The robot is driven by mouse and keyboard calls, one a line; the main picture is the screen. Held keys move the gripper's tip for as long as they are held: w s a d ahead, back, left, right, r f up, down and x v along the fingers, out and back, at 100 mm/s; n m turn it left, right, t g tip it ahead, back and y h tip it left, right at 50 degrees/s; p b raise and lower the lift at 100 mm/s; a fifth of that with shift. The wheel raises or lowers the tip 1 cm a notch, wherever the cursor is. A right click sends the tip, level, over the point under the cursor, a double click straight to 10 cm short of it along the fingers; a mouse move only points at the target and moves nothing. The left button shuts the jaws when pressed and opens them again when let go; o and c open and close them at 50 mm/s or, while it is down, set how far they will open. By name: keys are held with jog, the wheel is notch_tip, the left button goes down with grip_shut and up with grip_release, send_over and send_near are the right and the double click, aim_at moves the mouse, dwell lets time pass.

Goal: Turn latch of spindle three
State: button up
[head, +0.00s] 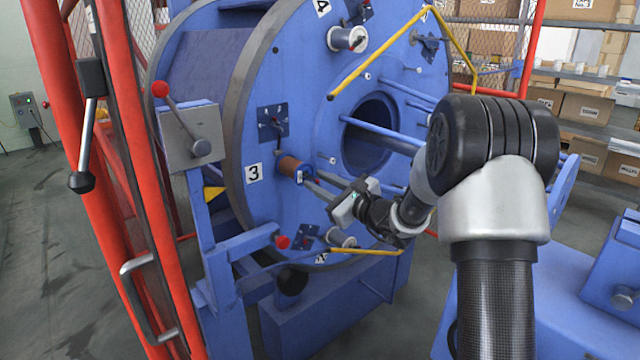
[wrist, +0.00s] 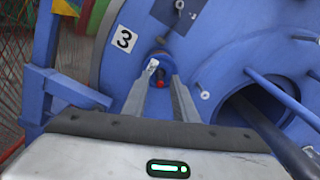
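Spindle three sits beside the white "3" label (head: 254,173) on the blue disc (head: 232,200). In the head view it carries a copper-coloured spool (head: 290,166) with a small blue latch piece (head: 299,177) at its near end. My gripper (head: 313,187) reaches toward this end from the lower right. In the wrist view my gripper (wrist: 163,79) is open, its two fingers apart. Between and beyond the fingertips show a small pale piece (wrist: 152,65) and a red spot (wrist: 158,84). The latch's exact angle, and any contact with it, cannot be told.
The label also shows in the wrist view (wrist: 124,39). A round opening (head: 368,135) with blue rods lies right of the spindle. A yellow bar (head: 378,55) crosses above. A grey box with a red-knobbed lever (head: 188,135) and red frame posts (head: 148,190) stand left.

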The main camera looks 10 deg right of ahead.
grip_shut()
jog(key=shift+f, duration=0.1)
